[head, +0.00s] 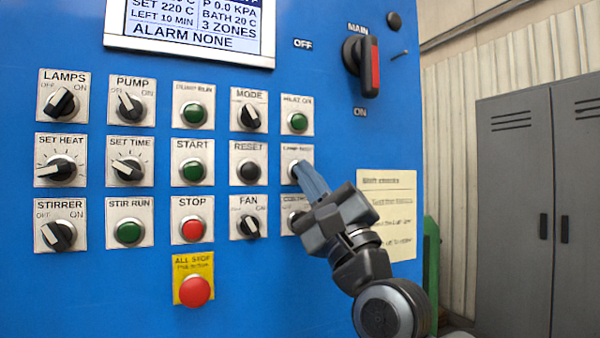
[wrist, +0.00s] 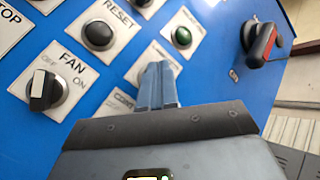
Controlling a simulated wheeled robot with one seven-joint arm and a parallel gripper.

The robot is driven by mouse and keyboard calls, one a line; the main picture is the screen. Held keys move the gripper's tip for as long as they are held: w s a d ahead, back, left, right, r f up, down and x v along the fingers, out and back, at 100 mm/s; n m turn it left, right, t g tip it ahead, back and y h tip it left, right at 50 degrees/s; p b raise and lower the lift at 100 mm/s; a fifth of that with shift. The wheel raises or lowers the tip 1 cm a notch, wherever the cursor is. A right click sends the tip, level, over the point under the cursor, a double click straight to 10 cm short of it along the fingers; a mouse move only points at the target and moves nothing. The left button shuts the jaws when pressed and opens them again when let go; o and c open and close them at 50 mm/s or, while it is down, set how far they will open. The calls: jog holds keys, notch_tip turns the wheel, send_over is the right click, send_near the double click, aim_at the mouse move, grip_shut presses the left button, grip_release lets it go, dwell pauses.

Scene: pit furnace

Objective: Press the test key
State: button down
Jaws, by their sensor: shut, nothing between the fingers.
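The test key's plate (head: 296,152) is on the blue panel, right of RESET; its small lettering seems to read LAMP TEST. The key is mostly hidden behind my fingertips. My gripper (head: 301,169) is shut and empty, with its blue fingers pointing at that key. In the wrist view the closed fingertips (wrist: 158,68) overlap the plate (wrist: 173,57) and hide the key. I cannot tell whether the tips touch it or whether it is pushed in.
Close by are the RESET button (head: 248,172), the green HEAT ON button (head: 298,121) and the FAN knob (head: 250,225). A partly covered control plate lies below the test key. The red ALL STOP button (head: 195,291) and MAIN switch (head: 369,66) stick out. A paper notice (head: 400,205) hangs right.

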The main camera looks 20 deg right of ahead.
jog(key=shift+w, duration=0.25)
jog(key=shift+s, duration=0.15)
dwell(0.4)
jog(key=shift+s, duration=0.65)
jog(key=s+p, duration=0.2)
jog(key=s, duration=0.3)
jog(key=shift+f, duration=0.1)
dwell(0.9)
